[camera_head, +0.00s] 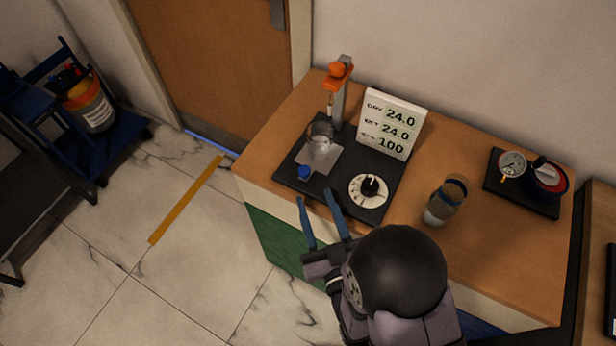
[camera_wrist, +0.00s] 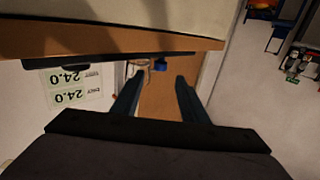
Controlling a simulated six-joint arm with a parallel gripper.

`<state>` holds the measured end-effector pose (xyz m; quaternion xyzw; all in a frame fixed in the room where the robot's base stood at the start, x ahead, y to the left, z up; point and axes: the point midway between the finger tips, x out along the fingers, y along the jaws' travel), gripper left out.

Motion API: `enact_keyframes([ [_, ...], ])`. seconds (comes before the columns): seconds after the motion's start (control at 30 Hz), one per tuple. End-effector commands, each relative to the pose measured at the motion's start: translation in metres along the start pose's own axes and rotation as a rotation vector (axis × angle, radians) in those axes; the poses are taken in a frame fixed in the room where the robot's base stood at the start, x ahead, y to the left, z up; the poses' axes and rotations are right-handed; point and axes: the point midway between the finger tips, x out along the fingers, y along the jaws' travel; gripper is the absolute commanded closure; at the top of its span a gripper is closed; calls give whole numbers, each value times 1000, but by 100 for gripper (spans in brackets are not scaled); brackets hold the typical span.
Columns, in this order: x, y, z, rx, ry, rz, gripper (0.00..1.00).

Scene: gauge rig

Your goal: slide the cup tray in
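The cup tray (camera_head: 327,160) is a thin light-grey plate on the black rig base. A clear glass cup (camera_head: 319,134) stands at its back, in front of the orange-topped post. A blue knob (camera_head: 304,173) sits at the tray's front left end and also shows in the wrist view (camera_wrist: 160,65). My gripper (camera_head: 314,196) is open, its two blue fingers apart and empty, near the front edge of the base. In the wrist view the knob appears just beyond and between the fingertips (camera_wrist: 160,78). I cannot tell the exact gap to it.
On the rig base (camera_head: 344,204) are a dial (camera_head: 369,190) and a white readout panel (camera_head: 391,125) showing 24.0, 24.0 and 100. The post (camera_head: 340,95) rises behind the cup. A glass jar (camera_head: 446,200) stands to the right. A black tray (camera_head: 524,200) with a gauge lies farther right.

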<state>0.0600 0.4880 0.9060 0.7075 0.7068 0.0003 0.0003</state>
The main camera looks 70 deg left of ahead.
Motion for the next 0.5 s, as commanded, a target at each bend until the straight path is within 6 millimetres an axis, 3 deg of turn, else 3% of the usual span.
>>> enact_keyframes([
  [0.5,57,-1,-2,1,1,-1,60],
])
